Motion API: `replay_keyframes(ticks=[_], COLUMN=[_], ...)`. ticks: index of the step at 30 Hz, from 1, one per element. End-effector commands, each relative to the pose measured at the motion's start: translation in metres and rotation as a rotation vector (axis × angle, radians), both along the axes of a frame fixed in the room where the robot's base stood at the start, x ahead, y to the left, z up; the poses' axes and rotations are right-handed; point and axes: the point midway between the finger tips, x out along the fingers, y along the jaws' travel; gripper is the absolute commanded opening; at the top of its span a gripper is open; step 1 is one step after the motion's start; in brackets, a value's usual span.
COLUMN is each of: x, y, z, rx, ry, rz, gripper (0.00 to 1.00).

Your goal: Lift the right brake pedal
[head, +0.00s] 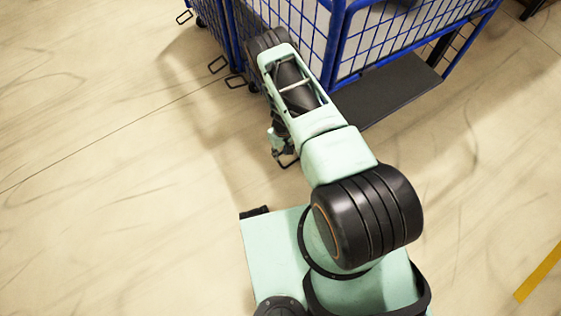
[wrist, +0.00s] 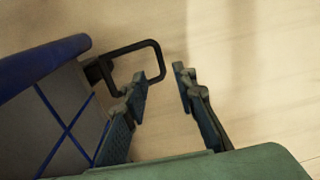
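A black loop-shaped brake pedal (wrist: 152,45) sticks out from the lower edge of the blue cart (wrist: 45,60) in the wrist view. The right finger is over bare floor, to the right of the pedal.
The blue wire cart (head: 345,45) stands at the top of the head view, with a dark platform (head: 395,92) on its near side. Other black pedal loops (head: 217,65) stick out at its left. The wooden floor is clear to the left and lower right.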

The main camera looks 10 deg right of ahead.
Motion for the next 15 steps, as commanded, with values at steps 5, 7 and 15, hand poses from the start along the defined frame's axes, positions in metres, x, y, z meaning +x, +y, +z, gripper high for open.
replay_keyframes(ticks=[5,7,15], x=[-0.002,-0.001,-0.001], y=[0.001,0.002,0.003], z=[-0.041,-0.053,-0.08], rx=[-0.002,-0.002,-0.001], ry=[0.001,0.001,0.0], rz=[0.003,0.003,0.001], gripper=[0.26,0.26,0.26])
